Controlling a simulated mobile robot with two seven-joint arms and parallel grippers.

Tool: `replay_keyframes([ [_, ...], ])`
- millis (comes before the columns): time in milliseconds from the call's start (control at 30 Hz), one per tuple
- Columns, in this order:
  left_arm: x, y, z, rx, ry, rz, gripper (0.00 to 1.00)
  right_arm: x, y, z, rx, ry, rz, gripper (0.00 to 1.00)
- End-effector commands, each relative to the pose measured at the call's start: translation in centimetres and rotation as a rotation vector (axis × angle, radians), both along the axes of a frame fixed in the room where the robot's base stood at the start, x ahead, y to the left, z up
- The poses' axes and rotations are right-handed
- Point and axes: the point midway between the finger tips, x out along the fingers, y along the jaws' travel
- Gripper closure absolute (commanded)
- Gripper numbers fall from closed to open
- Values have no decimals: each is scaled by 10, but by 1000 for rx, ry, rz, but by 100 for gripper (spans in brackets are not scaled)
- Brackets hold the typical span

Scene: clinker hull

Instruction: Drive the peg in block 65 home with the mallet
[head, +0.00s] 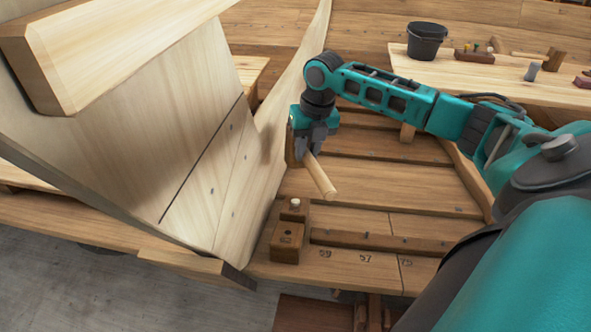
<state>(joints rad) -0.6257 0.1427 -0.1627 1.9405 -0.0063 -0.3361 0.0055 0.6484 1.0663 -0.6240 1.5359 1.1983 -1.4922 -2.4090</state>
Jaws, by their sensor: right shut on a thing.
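A small dark brown block (287,243) stands on the plank at the foot of the pale hull planking. It carries a mark too small to read surely. A pale peg (295,203) stands up from its far end, its top showing above the wood. My right gripper (309,150) is shut on a mallet, whose pale round handle (321,178) points down and to the right. A brown piece just left of the fingers looks like the mallet head, partly hidden by the gripper. The mallet is above and beyond the block, apart from the peg. My left gripper is out of view.
Pale hull planks (200,120) rise close on the left. A long batten (375,242) lies right of the block, by boards numbered 59, 57 and 75. A bench (470,85) at the back right bears a dark bucket (427,41), another mallet (553,60) and small items.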

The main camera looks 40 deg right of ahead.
Motion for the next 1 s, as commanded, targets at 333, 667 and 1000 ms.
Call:
replay_keyframes([
  [333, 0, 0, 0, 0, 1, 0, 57, 6, -6, 26, 1, -8, -1, 100],
  [667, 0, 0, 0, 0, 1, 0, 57, 10, -12, 50, 0, -4, 0, 100],
  [1000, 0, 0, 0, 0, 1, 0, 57, 10, -11, 49, 0, -4, 0, 100],
])
